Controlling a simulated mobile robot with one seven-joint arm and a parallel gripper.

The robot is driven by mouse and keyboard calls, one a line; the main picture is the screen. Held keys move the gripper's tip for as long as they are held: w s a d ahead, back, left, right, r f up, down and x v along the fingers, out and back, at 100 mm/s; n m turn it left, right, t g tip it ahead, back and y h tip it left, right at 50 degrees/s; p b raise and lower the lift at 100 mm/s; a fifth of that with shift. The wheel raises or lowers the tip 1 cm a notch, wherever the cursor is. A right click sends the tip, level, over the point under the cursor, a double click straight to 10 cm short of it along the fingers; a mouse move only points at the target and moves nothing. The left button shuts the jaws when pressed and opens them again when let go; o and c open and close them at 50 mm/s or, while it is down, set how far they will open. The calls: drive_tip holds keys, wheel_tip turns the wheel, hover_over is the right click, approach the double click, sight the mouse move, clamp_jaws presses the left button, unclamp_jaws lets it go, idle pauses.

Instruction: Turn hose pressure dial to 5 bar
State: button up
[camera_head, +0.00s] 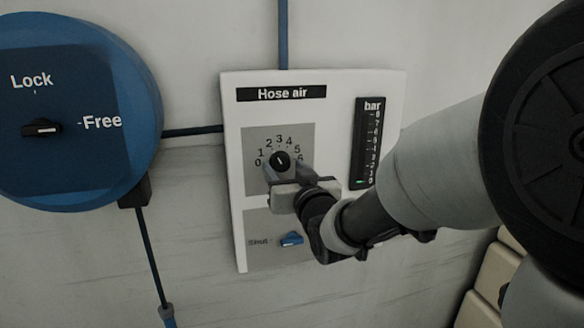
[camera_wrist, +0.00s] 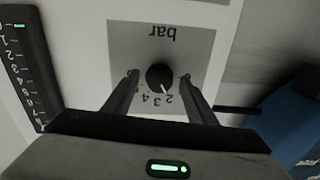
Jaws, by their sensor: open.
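The hose pressure dial, a round black knob (camera_head: 280,160) with a white mark, sits on a grey square of the white "Hose air" panel (camera_head: 320,82). Its scale runs from 0 to 6. My gripper (camera_head: 283,172) is open at the dial. In the wrist view its two fingers (camera_wrist: 159,80) flank the knob, with gaps on both sides. I cannot tell how deep the fingertips reach. The bar gauge (camera_head: 367,140) is lit green only near its bottom.
A blue round reel with a Lock/Free knob (camera_head: 41,127) is at left. A dark pipe (camera_head: 193,131) joins reel and panel. Pale rolls or boxes (camera_head: 488,285) are at lower right.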

drive_tip(key=shift+w+a, duration=0.1)
drive_tip(key=shift+w, duration=0.2)
drive_tip(key=c, duration=1.1)
drive_tip(key=shift+o, duration=0.2)
